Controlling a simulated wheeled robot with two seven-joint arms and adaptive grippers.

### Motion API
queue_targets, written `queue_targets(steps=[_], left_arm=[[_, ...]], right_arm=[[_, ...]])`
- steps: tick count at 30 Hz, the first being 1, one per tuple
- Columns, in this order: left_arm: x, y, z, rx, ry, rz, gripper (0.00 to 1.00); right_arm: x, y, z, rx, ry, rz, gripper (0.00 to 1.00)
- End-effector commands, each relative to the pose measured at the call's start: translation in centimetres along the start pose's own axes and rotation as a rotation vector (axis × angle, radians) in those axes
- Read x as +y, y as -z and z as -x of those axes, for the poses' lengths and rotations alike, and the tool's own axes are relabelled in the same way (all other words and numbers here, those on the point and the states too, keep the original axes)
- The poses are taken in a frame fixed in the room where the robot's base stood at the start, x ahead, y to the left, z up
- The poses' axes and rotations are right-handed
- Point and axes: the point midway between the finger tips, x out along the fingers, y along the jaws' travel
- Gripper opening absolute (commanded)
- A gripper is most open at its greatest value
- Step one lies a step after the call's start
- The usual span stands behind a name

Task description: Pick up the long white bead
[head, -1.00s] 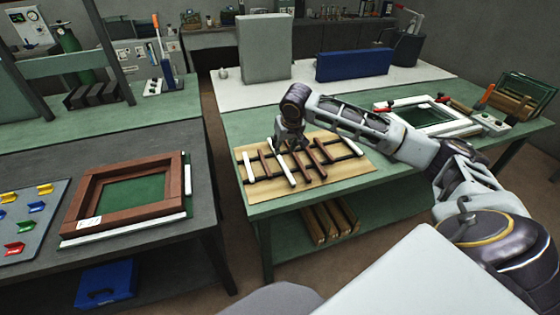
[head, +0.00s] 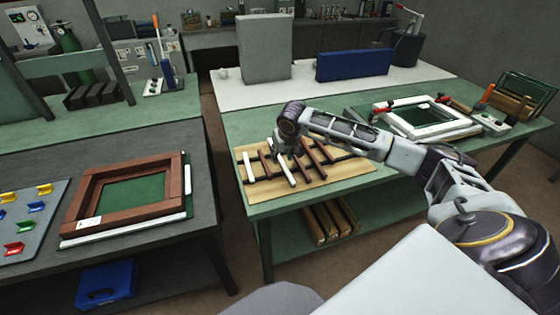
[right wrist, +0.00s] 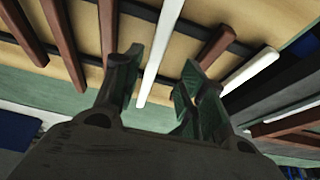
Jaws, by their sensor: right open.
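Several white and brown beads lie side by side across dark rails on a tan board (head: 345,179) on the green table. A long white bead (head: 284,173) lies near the middle; in the right wrist view this white bead (right wrist: 160,48) runs between my fingers. My right gripper (head: 286,146) is low over its far part; in the right wrist view the gripper (right wrist: 160,65) is open, with one finger on each side of the bead. I cannot tell whether a finger touches it. Another white bead (head: 248,167) lies at the left. My left gripper is not in view.
A brown bead (right wrist: 215,46) lies close to the right finger and another brown bead (right wrist: 107,25) close to the left one. A white frame (head: 462,129) with clamps stands right of the board. A grey block (head: 264,48) and a blue box (head: 353,64) stand behind.

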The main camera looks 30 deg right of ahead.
Motion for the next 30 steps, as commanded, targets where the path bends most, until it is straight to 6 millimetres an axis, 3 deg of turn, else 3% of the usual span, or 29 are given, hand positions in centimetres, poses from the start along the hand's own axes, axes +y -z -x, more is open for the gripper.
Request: queue_targets(steps=[16,30], left_arm=[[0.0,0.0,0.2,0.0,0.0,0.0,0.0],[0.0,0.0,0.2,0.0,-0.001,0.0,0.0]], right_arm=[[0.7,0.1,-4.7,-0.001,0.0,0.0,0.41],[0.7,0.1,-5.1,0.0,0.0,0.001,0.41]])
